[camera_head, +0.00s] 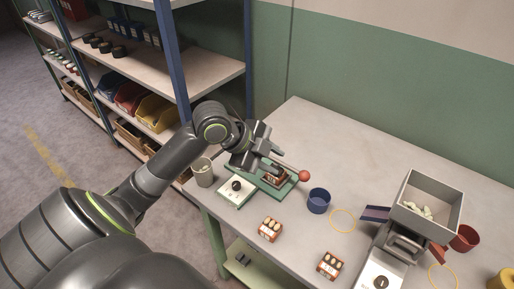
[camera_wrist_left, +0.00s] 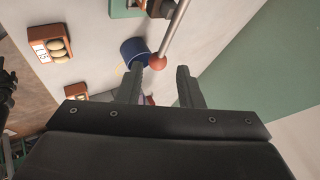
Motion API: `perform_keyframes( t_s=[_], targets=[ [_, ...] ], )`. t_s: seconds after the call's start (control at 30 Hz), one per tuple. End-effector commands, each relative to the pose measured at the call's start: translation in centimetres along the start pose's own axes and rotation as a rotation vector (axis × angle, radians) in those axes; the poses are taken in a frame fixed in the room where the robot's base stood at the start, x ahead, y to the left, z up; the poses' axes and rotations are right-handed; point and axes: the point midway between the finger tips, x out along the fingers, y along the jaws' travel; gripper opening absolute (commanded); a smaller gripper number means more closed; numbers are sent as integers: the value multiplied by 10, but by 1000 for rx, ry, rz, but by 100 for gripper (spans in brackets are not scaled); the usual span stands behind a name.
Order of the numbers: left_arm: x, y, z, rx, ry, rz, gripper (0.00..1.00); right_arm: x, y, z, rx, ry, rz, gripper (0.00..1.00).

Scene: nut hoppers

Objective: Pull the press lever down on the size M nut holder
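The lever press has a green base (camera_head: 290,188) and stands at the table's left part. Its lever ends in an orange-red knob (camera_head: 305,176). An orange nut holder (camera_head: 275,178) sits in the press, partly hidden by my gripper; I cannot read its size mark. My left gripper (camera_head: 274,160) is above the press, close to the lever. In the left wrist view its two fingers (camera_wrist_left: 158,78) are apart and empty. The lever knob (camera_wrist_left: 157,62) shows just beyond the fingertips, between them in the picture; contact cannot be told. My right gripper does not clearly show.
Two other nut holders (camera_head: 270,229) (camera_head: 330,265) stand along the front edge. A blue cup (camera_head: 319,201) is right of the press, a beige cup (camera_head: 203,172) left of it. A grey hopper (camera_head: 428,192) stands at right. Shelves (camera_head: 205,73) are behind left. The back table is clear.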

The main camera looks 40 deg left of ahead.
Motion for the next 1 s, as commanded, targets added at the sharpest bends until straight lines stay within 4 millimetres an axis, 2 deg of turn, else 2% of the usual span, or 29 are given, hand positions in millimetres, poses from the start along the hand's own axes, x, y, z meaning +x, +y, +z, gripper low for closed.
perform_keyframes(
  t_s=[0.2, 0.5, 1.0],
  targets=[
    [-27, 0, 1, 4, -5, 0, 33, -4, 0, 0, 0, 0, 0, 88],
    [-51, 0, 1, 1, -2, 0, 33, -7, 1, -1, 0, 0, 0, 88],
    [-57, 1, 0, -1, 1, 1, 33, -7, 2, -1, 0, 0, 1, 88]
  ],
)
